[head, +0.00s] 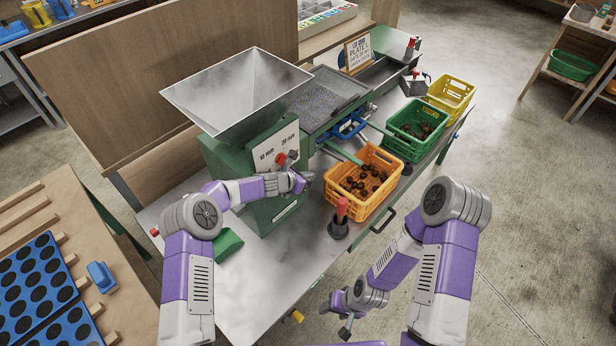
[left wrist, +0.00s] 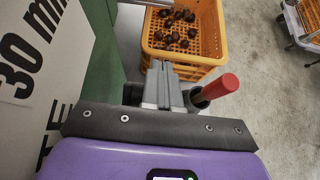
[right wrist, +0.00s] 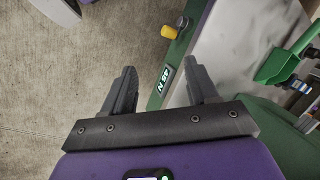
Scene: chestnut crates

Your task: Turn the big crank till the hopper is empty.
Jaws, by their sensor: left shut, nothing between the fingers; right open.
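The hopper (head: 238,92) is a grey metal funnel on a green machine body (head: 225,165). Its visible inner walls are bare; the bottom of its throat is hard to see. A red knob (head: 281,159) is on the white panel marked 10 mm and 30 mm. I cannot tell which part is the big crank. My left gripper (head: 304,180) is shut and empty in front of the panel; its closed fingers (left wrist: 165,82) show before the orange crate (left wrist: 212,35). My right gripper (head: 346,322) is open and empty, low beside the bench's front edge; its fingers (right wrist: 160,88) stand apart.
The orange crate (head: 338,198) and green crate (head: 398,146) hold chestnuts; a yellow crate (head: 452,92) stands beyond. A red-handled tool with dark base (head: 340,225) stands near the orange crate. A green scoop (head: 228,244) lies on the bench. A yellow knob (right wrist: 168,32) is near a 45 N label.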

